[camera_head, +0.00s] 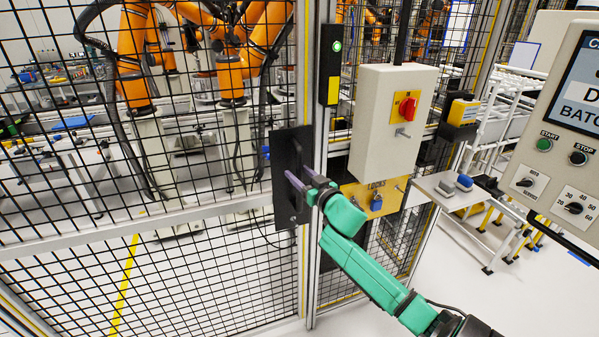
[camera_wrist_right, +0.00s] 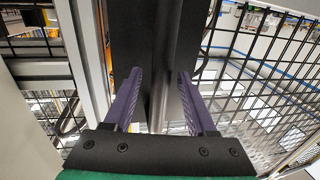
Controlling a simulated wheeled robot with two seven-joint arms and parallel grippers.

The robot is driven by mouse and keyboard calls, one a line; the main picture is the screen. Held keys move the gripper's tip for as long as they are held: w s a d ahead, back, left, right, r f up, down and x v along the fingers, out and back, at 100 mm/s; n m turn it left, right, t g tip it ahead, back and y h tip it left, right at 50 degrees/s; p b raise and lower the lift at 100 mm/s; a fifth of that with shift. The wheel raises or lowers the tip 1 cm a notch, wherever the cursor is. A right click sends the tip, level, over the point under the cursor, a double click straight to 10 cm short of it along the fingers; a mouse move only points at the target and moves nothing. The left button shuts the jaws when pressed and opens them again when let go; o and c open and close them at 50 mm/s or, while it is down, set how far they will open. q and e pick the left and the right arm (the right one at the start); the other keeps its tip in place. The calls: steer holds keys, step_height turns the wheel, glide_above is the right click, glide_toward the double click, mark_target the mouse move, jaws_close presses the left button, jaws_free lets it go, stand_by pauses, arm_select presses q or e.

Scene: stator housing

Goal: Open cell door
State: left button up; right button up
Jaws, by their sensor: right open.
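The cell door (camera_head: 150,215) is a black wire-mesh panel in a light metal frame, and it looks closed against the post (camera_head: 315,130). A black plate with a handle (camera_head: 290,160) is mounted at the door's right edge. My right gripper (camera_head: 296,184) is at this plate, its purple fingers pointing at it. In the right wrist view the two fingers (camera_wrist_right: 160,85) are apart, one on each side of the dark upright handle bar (camera_wrist_right: 162,60). I cannot tell whether they touch it. My left gripper is not in view.
A grey box with a red rotary switch (camera_head: 404,107) and a yellow lock plate with a blue padlock (camera_head: 376,202) are right of the post. A control panel (camera_head: 565,140) stands at the far right. Orange robot arms (camera_head: 135,60) are behind the mesh. Floor (camera_head: 480,300) at lower right is clear.

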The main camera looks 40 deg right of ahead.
steer(key=shift+w, duration=0.15)
jaws_close()
stand_by(1.4)
